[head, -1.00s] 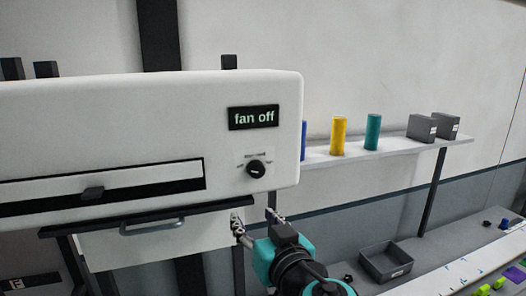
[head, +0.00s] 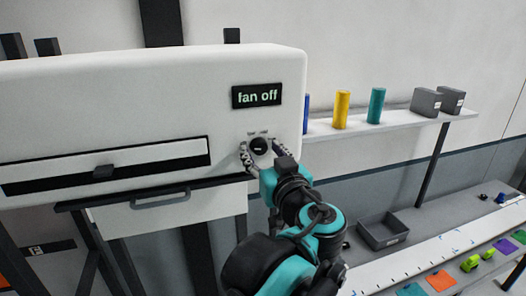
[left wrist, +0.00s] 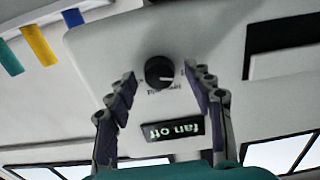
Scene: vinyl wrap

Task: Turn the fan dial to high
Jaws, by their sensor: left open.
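The fan dial (head: 260,146) is a round black knob on the front of the white machine (head: 150,100), below a display (head: 257,96) reading "fan off". In the left wrist view the dial (left wrist: 159,72) appears with the scene upside down. My left gripper (head: 261,153) is open at the dial, one finger to each side of it. In the left wrist view its fingers (left wrist: 162,82) are apart with the knob between and a little beyond the tips; I cannot tell whether they touch it. The small labels around the dial are not readable. My right gripper is not in view.
A shelf (head: 400,128) at right holds several coloured cylinders and two grey boxes. A grey bin (head: 383,233) stands on the bench below. The air in front of the panel's left part is clear.

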